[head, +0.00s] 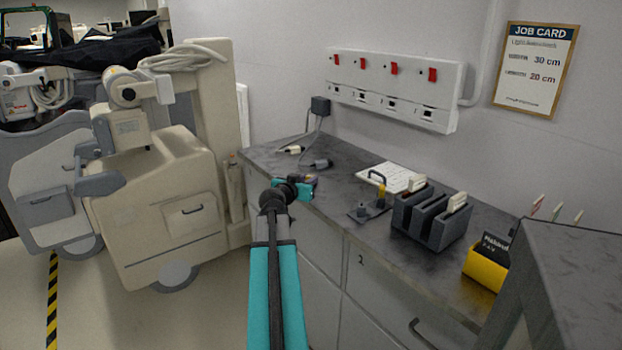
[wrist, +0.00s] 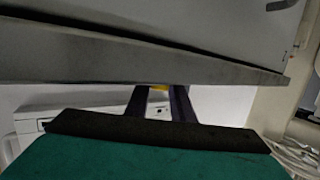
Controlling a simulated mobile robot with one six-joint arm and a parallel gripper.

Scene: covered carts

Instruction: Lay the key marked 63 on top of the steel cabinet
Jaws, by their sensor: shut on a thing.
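My gripper (head: 310,181) is over the left part of the grey worktop. In the wrist view its two dark fingers (wrist: 160,103) reach up, with a small yellow thing (wrist: 159,87) between their tips. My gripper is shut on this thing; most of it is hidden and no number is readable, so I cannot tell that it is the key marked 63. A grey cabinet with a dark mottled top (head: 351,219) and drawers runs along the wall; one front shows a 2. A taller grey block (head: 580,262) stands at the right. I cannot tell which is the steel cabinet.
On the worktop are cable plugs (head: 318,164), a plate with a yellow-and-dark piece (head: 370,209), a white sheet (head: 397,176), a dark slotted rack (head: 432,222) and a yellow box (head: 482,268). A beige wheeled machine (head: 160,210) stands left. A socket strip (head: 393,88) hangs above.

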